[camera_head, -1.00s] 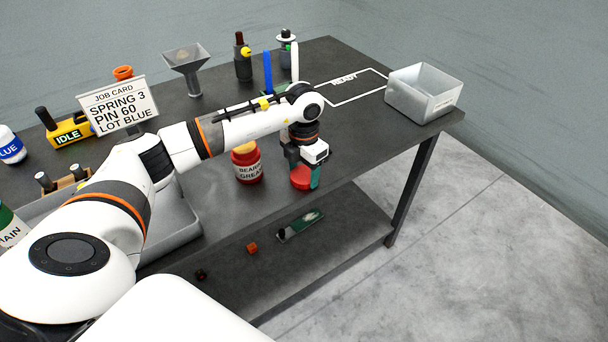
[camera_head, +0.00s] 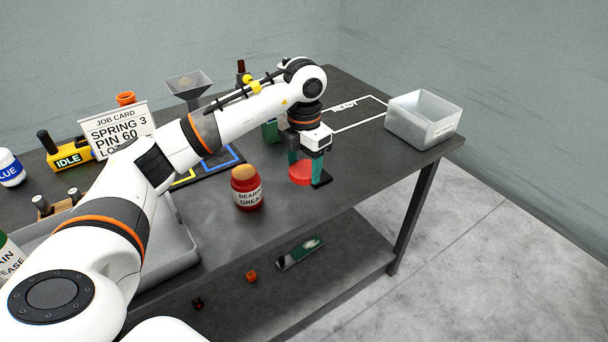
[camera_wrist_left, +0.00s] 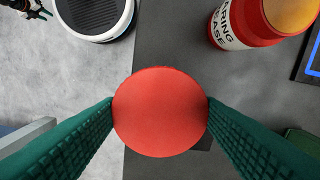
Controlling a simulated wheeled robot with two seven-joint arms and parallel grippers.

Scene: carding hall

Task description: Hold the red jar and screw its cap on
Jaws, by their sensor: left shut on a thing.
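The red jar (camera_head: 247,194), labelled as bearing grease, stands upright and uncapped on the table near its front edge, with a tan top showing. It also shows in the wrist view (camera_wrist_left: 240,32) at the upper right. My left gripper (camera_head: 305,168) points down to the right of the jar. Its green fingers are shut on the round red cap (camera_wrist_left: 160,112), one on each side. The cap also shows in the head view (camera_head: 301,173), apart from the jar and apparently above the table.
A grey bin (camera_head: 420,122) stands at the far right corner, beside the marked READY area (camera_head: 360,117). A job card (camera_head: 118,131), a hopper (camera_head: 188,84) and a yellow IDLE block (camera_head: 68,152) stand at the back left. A grey tray (camera_head: 178,225) lies left of the jar. A lower shelf holds small items.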

